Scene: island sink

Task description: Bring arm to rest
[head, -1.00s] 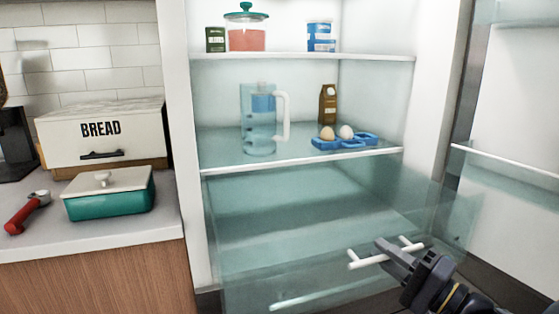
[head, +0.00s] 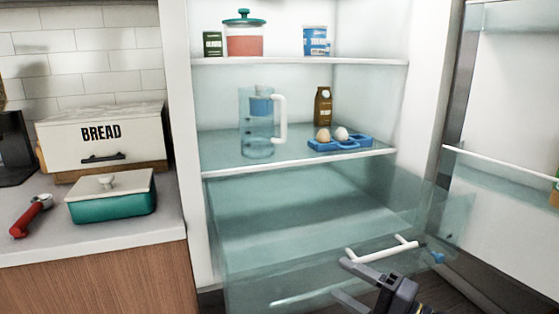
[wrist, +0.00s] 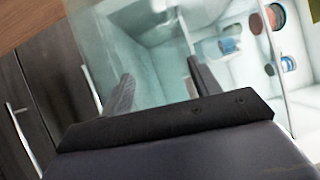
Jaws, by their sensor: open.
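My gripper (head: 352,284) is at the lower right of the head view, just below and in front of the white drawer handle (head: 381,250). Its jaws are open and nothing shows between them. The clear drawer (head: 300,225) is pulled out of the open fridge. In the wrist view the two dark fingers of my gripper (wrist: 158,88) stand apart, with the clear drawer wall beyond them.
The open fridge door (head: 510,205) stands at right. A pitcher (head: 257,125) and a blue egg tray (head: 340,143) are on the fridge shelf. The counter (head: 90,238) at left holds a teal dish (head: 112,197), a red-handled tool (head: 32,215) and a bread box (head: 100,140).

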